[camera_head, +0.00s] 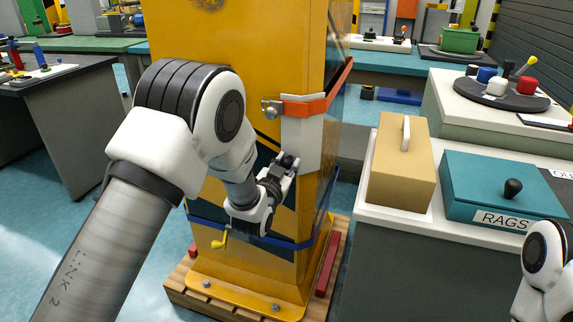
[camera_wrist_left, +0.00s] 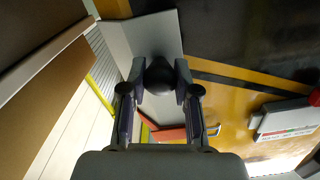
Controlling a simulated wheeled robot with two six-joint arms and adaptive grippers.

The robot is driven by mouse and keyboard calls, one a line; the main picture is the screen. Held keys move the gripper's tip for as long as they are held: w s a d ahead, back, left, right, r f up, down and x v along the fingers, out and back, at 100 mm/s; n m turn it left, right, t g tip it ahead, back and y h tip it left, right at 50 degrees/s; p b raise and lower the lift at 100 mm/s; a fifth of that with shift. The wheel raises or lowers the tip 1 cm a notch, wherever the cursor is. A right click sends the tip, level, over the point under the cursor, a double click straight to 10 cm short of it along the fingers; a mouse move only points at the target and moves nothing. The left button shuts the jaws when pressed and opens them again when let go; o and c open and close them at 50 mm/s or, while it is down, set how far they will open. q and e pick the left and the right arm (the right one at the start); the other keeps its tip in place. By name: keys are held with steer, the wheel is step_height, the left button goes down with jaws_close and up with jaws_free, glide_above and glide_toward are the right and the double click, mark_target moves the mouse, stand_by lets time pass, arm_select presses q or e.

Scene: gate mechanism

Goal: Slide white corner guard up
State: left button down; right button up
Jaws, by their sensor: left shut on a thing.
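The white corner guard (camera_head: 302,138) stands upright on the front right corner of the yellow column (camera_head: 232,50). An orange strap (camera_head: 304,107) crosses the guard's upper part. My left gripper (camera_head: 286,166) is at the guard's lower part. In the left wrist view, the left gripper (camera_wrist_left: 159,92) is shut on a black round knob (camera_wrist_left: 159,75) on the pale guard (camera_wrist_left: 152,34). The gripper hides part of the guard's lower end in the head view. Only part of my right arm shows at the lower right; its gripper is out of view.
A blue strap (camera_head: 262,240) circles the column lower down, with a yellow handle (camera_head: 220,240) beside it. The column stands on a wooden pallet (camera_head: 335,270). To the right, a bench holds a tan box (camera_head: 401,170) and a teal RAGS box (camera_head: 500,183).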

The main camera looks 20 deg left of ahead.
arm_select(q)
steer(key=c, duration=0.8)
jaws_free()
steer(key=shift+r, duration=0.3)
steer(key=shift+f, duration=0.1)
steer(key=shift+s, duration=0.35)
steer(key=s, duration=1.1)
steer(key=shift+s+a, duration=0.15)
steer(key=shift+a, duration=0.05)
